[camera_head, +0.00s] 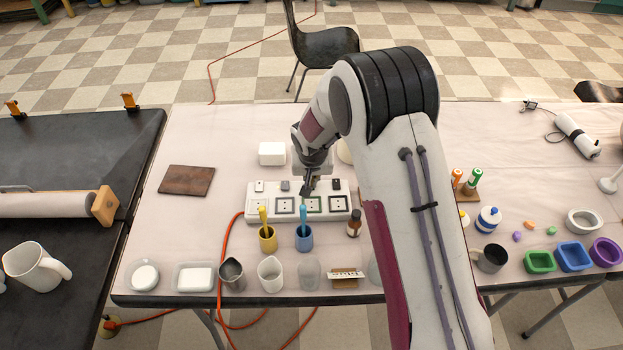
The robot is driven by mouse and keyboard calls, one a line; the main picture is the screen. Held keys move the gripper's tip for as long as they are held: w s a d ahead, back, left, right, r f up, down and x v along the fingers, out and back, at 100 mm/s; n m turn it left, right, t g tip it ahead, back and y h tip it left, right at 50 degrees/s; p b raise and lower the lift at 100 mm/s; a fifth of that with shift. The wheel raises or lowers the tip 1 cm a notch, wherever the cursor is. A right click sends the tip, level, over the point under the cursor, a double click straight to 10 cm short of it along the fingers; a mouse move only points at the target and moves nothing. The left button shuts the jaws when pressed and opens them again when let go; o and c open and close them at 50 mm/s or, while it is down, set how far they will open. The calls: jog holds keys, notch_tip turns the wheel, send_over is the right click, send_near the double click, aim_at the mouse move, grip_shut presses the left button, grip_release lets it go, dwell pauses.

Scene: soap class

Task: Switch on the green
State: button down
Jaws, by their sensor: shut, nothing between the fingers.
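A white power strip (283,217) with several square sockets lies across the middle of the table. Small switches sit along its back edge: a white one (259,186), a grey one (285,185) and a dark one (336,184). My gripper (307,191) is shut and empty, pointing down over the strip between the grey and dark switches. It covers the spot beneath it, and I see no clearly green switch. Whether the fingertips touch the strip cannot be told.
Yellow (267,240) and blue (304,239) cups with brushes and a brown bottle (354,224) stand close in front of the strip. A white block (272,153) sits behind it. An orange cable (225,250) runs off its left end. Moulds (539,262) lie at right.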

jog(key=shift+r, duration=0.15)
jog(key=shift+r, duration=0.7)
jog(key=v, duration=1.2)
jog(key=shift+r, duration=0.25)
jog(key=shift+w, duration=0.15)
jog(key=shift+w+a+r, duration=0.15)
jog(key=shift+w+r, duration=0.1)
jog(key=shift+w, duration=0.4)
jog(key=shift+f, duration=0.1)
jog(key=shift+s+x, duration=0.15)
jog(key=shift+x, duration=3.3)
jog(key=shift+s+x, duration=0.2)
jog(key=shift+x, duration=3.25)
